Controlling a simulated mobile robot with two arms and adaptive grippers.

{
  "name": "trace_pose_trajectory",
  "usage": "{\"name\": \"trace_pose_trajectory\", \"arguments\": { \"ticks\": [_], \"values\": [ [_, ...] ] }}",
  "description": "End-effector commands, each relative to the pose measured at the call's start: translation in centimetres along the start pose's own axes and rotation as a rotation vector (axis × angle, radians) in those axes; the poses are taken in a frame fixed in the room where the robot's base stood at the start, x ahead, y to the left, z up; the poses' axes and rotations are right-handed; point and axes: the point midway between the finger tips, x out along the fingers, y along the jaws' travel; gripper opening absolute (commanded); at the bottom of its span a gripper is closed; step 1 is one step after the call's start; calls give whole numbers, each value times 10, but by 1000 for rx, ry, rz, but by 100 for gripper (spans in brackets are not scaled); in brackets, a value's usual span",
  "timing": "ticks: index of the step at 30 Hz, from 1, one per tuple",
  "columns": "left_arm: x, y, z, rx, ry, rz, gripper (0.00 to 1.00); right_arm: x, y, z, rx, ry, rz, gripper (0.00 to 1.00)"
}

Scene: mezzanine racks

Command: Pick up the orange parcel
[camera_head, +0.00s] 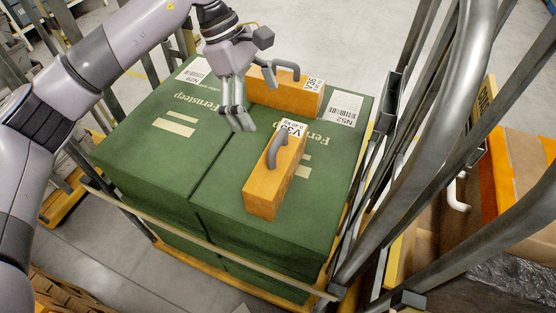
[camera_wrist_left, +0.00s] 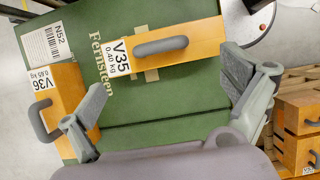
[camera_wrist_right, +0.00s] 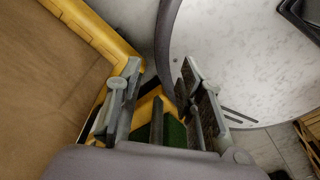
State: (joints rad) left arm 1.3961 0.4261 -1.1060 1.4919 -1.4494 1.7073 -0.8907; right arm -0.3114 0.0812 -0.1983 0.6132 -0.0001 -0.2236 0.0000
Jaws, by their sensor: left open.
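Two orange parcels with grey handles sit on green boxes. The parcel labelled V35 (camera_head: 264,190) is nearer, and it also shows in the left wrist view (camera_wrist_left: 184,46). The parcel labelled V36 (camera_head: 300,99) is at the back, and it shows at the left of the left wrist view (camera_wrist_left: 68,84). My left gripper (camera_head: 237,116) is open and empty above the green boxes, just left of both parcels in the head view. In the left wrist view its fingers are wide apart, with V35 ahead between them. My right gripper (camera_wrist_right: 160,75) is open and empty.
The green boxes (camera_head: 150,150) stand in a cart with metal rails (camera_head: 200,250). Steel posts (camera_head: 385,120) rise on the right. Beyond them are a brown carton (camera_head: 425,215) and an orange box. A round grey-white surface (camera_wrist_right: 240,60) shows beside my right gripper.

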Motion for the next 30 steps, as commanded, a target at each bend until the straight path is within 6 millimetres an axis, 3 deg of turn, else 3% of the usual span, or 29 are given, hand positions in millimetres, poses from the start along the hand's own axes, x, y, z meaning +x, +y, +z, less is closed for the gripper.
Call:
{"name": "trace_pose_trajectory", "arguments": {
  "ticks": [6, 15, 19, 24, 30],
  "values": [
    [40, -1, 1, -1, -2, -4, 97, -16, 0, 0, -1, -1, 0, 35],
    [64, -2, 2, -1, -1, -3, 97, -27, 4, -27, -2, 40, 4, 35],
    [82, -4, 3, -1, -3, -5, 97, -43, 4, -26, -2, 36, 3, 35],
    [104, -3, 0, -2, -2, -2, 97, -47, 2, -18, -2, 24, 1, 35],
    [108, -2, -1, -2, -1, 1, 97, -46, 1, -13, -2, 15, 0, 35]
  ]
}}
